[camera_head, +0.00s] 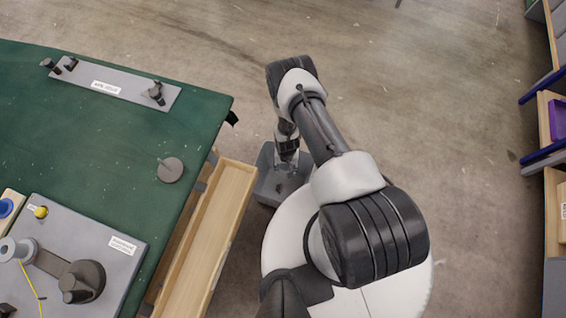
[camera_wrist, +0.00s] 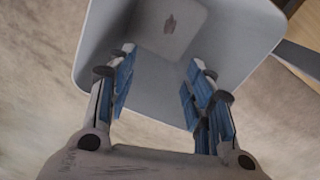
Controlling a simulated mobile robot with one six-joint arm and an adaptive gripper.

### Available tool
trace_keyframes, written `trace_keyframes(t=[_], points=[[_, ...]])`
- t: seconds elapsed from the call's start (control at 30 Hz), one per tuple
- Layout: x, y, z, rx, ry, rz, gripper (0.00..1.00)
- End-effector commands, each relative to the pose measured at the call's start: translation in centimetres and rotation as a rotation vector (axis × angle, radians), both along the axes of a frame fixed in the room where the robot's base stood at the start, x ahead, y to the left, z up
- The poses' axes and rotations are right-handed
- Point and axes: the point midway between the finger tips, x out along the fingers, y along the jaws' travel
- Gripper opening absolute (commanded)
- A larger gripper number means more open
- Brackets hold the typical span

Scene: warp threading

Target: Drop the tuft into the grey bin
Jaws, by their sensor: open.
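The grey bin (camera_head: 266,188) stands on the floor just right of the open wooden drawer. My gripper (camera_head: 287,152) hangs over its far part in the head view. In the wrist view the bin (camera_wrist: 240,35) fills the upper middle, beyond the fingers. My gripper (camera_wrist: 160,80) is open there, with nothing between its blue-padded fingers. A small dark tuft (camera_wrist: 170,22) lies on the bin's floor, apart from the fingers.
A green-topped table (camera_head: 110,130) with a grey plate and fixtures is at the left. The wooden drawer (camera_head: 212,235) sticks out from it, close to the bin. Shelving (camera_head: 548,130) stands at the right edge.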

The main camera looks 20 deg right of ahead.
Motion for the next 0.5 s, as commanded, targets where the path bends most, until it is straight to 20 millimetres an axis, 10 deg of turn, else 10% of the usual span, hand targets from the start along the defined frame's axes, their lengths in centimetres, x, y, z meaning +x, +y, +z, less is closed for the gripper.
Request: trace_keyframes(t=[0.5], points=[[0.2, 0.0, 6.7, 0.0, -0.003, 0.0, 0.48]])
